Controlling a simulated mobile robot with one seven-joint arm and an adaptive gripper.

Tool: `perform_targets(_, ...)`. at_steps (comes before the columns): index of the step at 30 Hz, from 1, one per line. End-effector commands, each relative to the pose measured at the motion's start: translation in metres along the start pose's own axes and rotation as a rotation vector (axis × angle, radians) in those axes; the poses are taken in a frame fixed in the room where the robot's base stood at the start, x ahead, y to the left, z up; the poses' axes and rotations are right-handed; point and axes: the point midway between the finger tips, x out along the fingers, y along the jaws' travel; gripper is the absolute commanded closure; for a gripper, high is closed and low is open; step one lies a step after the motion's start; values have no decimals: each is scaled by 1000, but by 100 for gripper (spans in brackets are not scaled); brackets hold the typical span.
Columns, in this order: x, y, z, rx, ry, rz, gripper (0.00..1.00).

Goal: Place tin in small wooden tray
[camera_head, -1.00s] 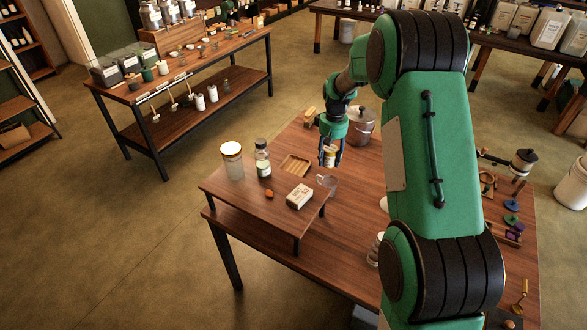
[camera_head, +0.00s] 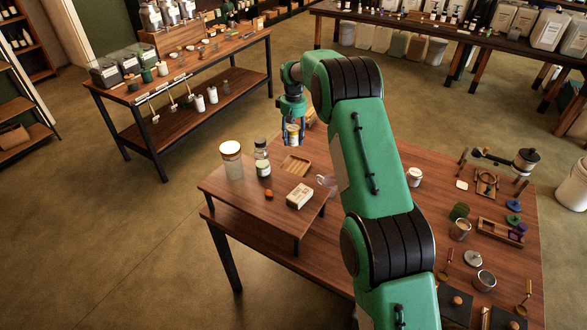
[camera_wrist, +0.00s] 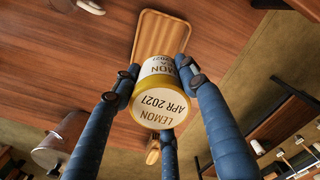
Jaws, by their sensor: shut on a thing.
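My gripper (camera_head: 293,138) is shut on a small tin, and its blue fingers close around the tin's sides. The small wooden tray (camera_head: 296,165) lies on the raised wooden shelf of the table and looks empty. In the head view the tin is held in the air above and behind the tray. In the wrist view the tray (camera_wrist: 161,32) shows beyond the tin, partly covered by it.
A tall jar with a gold lid (camera_head: 231,160) and a bottle (camera_head: 262,157) stand left of the tray. A white box (camera_head: 299,196), a small orange thing (camera_head: 269,194) and a glass cup (camera_head: 326,181) are in front of it. A metal pot (camera_wrist: 62,142) shows in the wrist view.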

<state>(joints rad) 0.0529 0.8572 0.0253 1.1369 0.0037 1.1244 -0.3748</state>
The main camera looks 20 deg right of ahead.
Motion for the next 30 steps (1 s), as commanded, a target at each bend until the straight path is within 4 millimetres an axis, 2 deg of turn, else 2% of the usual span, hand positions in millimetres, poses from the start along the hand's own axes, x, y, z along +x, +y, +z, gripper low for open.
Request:
perform_targets(1, 12, 0, 1, 1, -4, -1, 87)
perform_targets(7, 40, 1, 1, 1, -1, 0, 87)
perform_targets(12, 48, 1, 1, 1, 1, 0, 87)
perform_targets(23, 51, 1, 1, 2, 0, 0, 87)
perform_targets(30, 76, 1, 2, 2, -1, -1, 87)
